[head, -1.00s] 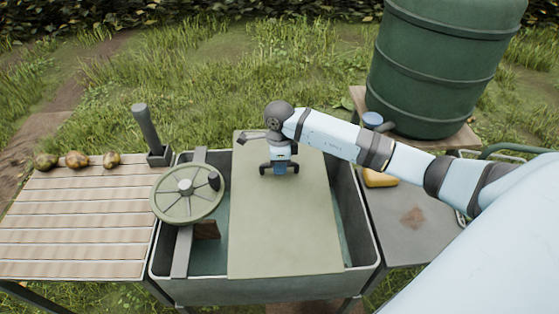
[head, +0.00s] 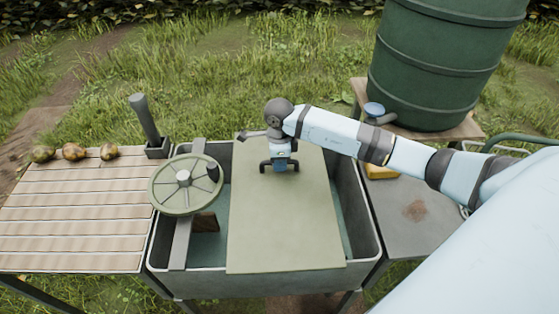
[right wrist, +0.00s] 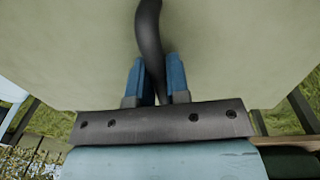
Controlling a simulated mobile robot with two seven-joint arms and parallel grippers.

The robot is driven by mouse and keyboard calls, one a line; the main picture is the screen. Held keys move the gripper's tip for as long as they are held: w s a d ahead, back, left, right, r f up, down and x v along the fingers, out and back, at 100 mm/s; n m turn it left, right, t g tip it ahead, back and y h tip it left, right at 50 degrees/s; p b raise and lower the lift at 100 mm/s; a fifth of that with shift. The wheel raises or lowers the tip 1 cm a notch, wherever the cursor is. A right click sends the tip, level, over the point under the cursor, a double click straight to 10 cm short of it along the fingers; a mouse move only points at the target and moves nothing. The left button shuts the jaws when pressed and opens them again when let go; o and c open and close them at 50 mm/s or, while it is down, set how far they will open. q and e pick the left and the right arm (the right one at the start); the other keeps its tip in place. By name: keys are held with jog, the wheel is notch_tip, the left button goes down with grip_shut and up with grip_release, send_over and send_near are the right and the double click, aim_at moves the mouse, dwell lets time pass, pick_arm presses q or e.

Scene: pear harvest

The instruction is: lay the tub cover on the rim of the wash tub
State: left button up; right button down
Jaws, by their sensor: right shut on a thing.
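The tub cover (head: 285,220) is a flat, pale green panel over the middle and right of the wash tub (head: 258,284), a grey basin. Its near edge overlaps the front rim; I cannot tell whether it touches the rim or hangs just above it. Open strips of the tub show on both sides. My right gripper (head: 279,167) is above the far half of the cover. In the right wrist view its blue fingers (right wrist: 157,82) are shut on the cover's dark curved handle (right wrist: 149,25). My left gripper is not in view.
A green handwheel (head: 185,185) sits on a grey bar across the tub's left side. A slatted table (head: 75,222) at left holds several pears (head: 74,152) and a dark post (head: 145,120). At right are a grey side table (head: 410,235), a yellow object (head: 381,172) and a green barrel (head: 440,65).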

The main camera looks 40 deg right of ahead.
jog(key=shift+f, duration=0.2)
jog(key=c, duration=1)
grip_release()
jog(key=shift+s, duration=0.1)
jog(key=shift+r, duration=0.3)
jog(key=r, duration=1.3)
jog(key=shift+w+d+r, duration=0.1)
jog(key=shift+w+d, duration=0.1)
jog(key=shift+w, duration=0.2)
